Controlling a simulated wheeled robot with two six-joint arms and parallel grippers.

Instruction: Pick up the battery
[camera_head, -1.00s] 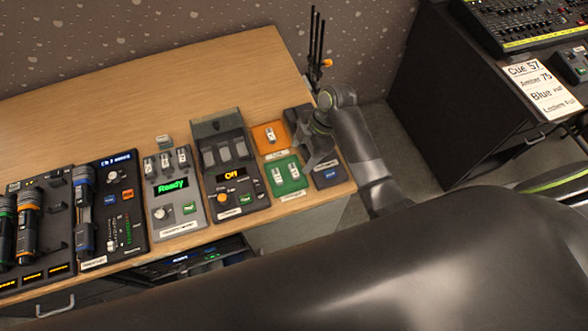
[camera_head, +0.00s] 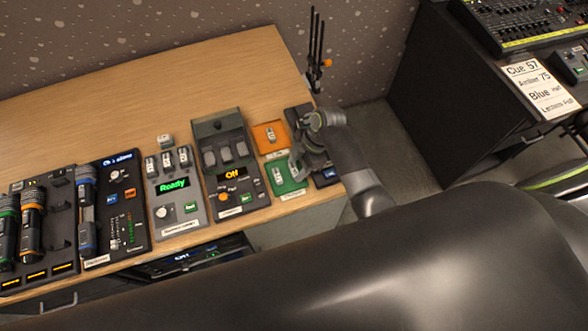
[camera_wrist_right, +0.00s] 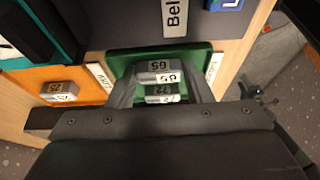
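Small grey-white batteries lie on a green tray (camera_head: 291,189) near the right end of the wooden table. In the wrist view a battery marked G5 (camera_wrist_right: 160,69) and another behind it (camera_wrist_right: 161,90) sit on the green tray (camera_wrist_right: 122,62). My right gripper (camera_head: 296,166) is over that tray; in the wrist view its two fingers (camera_wrist_right: 161,84) are apart, one on each side of the batteries. I cannot tell whether they touch. One more battery lies on an orange tray (camera_head: 259,139), marked 25 in the wrist view (camera_wrist_right: 61,87). My left gripper is not in view.
A grey charger with a green Ready display (camera_head: 172,185) and a dark unit (camera_head: 235,196) stand left of the trays. Racks with microphones (camera_head: 30,230) are at the far left. The table's back (camera_head: 120,95) is clear.

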